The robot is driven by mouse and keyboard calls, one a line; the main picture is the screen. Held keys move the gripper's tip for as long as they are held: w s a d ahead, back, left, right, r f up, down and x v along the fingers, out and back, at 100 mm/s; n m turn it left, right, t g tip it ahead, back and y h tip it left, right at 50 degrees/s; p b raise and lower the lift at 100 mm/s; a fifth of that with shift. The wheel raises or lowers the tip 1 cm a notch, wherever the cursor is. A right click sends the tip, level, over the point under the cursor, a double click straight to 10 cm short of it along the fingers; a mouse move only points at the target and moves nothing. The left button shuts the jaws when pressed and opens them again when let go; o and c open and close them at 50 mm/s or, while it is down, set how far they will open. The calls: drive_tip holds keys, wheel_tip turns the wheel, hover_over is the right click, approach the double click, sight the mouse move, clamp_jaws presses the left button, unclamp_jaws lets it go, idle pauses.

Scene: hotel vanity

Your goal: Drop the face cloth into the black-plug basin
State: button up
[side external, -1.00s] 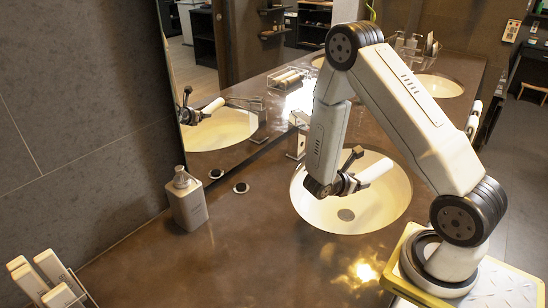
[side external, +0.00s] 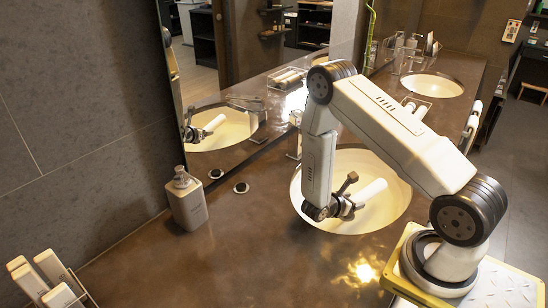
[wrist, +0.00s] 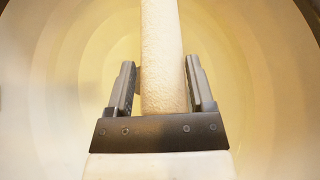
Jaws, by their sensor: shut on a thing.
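My gripper (side external: 347,197) is shut on a white rolled face cloth (side external: 371,191) and holds it inside the near basin (side external: 393,213), below the level of the counter rim as far as I can judge. In the wrist view the cloth (wrist: 162,60) runs lengthwise between the two fingers of my gripper (wrist: 161,88), with the cream bowl (wrist: 70,70) all around it. The basin's drain is hidden behind my gripper and the cloth, so its plug colour cannot be told. A second basin (side external: 432,86) lies farther back.
A soap bottle (side external: 187,200) stands left on the brown counter (side external: 255,240). A tap (side external: 294,140) rises behind the near basin, near the mirror. White boxes (side external: 52,270) stand front left. Two white rolls (side external: 415,108) lie between the basins.

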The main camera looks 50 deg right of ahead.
drive_tip(key=o, duration=1.3)
drive_tip(key=shift+v, duration=3.85)
